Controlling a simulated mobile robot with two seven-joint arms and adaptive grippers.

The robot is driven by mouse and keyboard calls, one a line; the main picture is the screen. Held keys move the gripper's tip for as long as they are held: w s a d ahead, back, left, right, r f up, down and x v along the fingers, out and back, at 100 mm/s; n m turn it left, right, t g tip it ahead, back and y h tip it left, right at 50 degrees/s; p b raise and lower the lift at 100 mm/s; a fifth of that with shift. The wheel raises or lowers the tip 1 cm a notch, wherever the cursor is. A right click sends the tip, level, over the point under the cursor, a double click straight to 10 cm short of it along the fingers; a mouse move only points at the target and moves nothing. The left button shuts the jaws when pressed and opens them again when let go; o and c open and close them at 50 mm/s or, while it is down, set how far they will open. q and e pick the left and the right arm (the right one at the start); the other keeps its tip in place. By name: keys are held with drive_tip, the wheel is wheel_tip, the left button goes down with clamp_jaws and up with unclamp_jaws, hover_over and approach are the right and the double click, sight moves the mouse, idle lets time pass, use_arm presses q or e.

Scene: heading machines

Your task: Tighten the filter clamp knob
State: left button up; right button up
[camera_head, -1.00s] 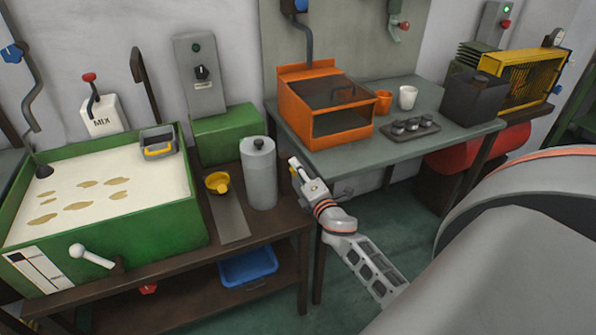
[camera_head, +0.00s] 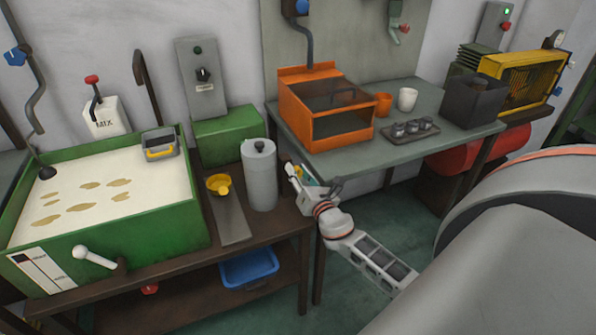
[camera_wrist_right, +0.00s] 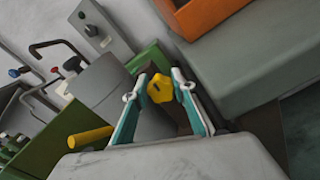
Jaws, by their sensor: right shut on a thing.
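A grey filter canister (camera_head: 260,178) with a dark top knob stands upright on the dark bench. A small yellow clamp knob (camera_wrist_right: 160,88) shows at its side in the right wrist view, between the teal-lined fingers of my right gripper. My right gripper (camera_head: 300,172) is shut on this knob, just right of the canister in the head view. The gripper mostly hides the knob in the head view. The canister also shows in the wrist view (camera_wrist_right: 112,100), behind the fingers. My left gripper is not in view.
A green tank (camera_head: 160,235) of pale liquid stands at the left, with a yellow funnel (camera_head: 218,184) between it and the canister. An orange box (camera_head: 300,125) and a dark tray (camera_head: 411,133) sit on the grey table. A blue bin (camera_head: 249,268) is on the lower shelf.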

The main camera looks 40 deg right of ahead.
drive_tip(key=shift+n, duration=0.5)
drive_tip(key=o, duration=0.8)
drive_tip(key=shift+o, duration=0.2)
drive_tip(key=v, duration=1.2)
drive_tip(key=shift+a+f, duration=0.1)
drive_tip(key=shift+f, duration=0.05)
